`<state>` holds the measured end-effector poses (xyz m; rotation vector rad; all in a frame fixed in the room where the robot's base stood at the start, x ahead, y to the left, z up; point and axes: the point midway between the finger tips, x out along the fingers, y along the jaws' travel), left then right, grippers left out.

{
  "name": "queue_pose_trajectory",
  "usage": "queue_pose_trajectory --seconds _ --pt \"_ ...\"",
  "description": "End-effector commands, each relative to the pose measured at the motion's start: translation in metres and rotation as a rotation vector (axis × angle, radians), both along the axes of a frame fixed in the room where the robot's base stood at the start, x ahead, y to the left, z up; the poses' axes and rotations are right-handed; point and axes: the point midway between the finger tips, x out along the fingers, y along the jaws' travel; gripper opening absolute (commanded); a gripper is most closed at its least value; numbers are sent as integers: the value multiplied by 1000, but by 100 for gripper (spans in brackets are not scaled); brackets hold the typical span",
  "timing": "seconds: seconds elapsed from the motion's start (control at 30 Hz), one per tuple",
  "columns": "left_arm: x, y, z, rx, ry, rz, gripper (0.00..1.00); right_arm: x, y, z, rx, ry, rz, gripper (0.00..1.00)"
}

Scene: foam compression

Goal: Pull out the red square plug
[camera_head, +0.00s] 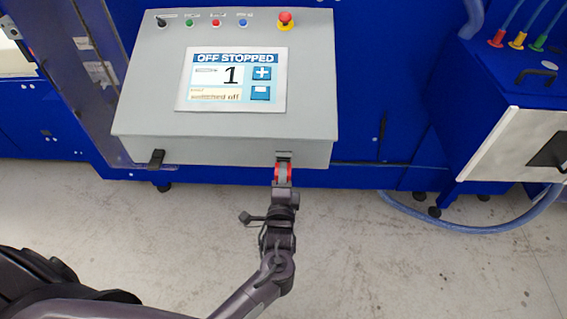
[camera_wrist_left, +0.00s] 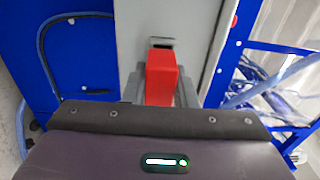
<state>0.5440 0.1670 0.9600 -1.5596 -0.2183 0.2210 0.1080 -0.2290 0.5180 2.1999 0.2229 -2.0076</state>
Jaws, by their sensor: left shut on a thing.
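The red square plug (camera_wrist_left: 161,75) is a red block between the two grey fingers of my left gripper (camera_wrist_left: 160,90) in the wrist view. The gripper is shut on it. A dark socket (camera_wrist_left: 161,42) on the grey panel shows just beyond the plug's far end. In the head view my left gripper (camera_head: 284,173) is at the lower front edge of the grey control box (camera_head: 225,149), right below the socket, with red showing on both sides. The fingers partly hide the plug, and I cannot tell how deep it sits. My right gripper is not in view.
The box has a screen (camera_head: 231,80) reading "OFF STOPPED", a red emergency button (camera_head: 285,20) and a black latch (camera_head: 156,159) at its lower left. A blue machine stands behind. Red, yellow and green plugs (camera_head: 517,41) sit at right. The floor in front is clear.

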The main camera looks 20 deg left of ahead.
Motion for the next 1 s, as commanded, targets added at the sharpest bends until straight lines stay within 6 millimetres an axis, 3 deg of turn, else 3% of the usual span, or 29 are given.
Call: queue_pose_trajectory --seconds 0.53,1.0 --pt "-5 -1 1 0 -1 0 0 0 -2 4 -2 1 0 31" --pt "-32 -9 2 0 0 0 0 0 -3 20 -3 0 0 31"
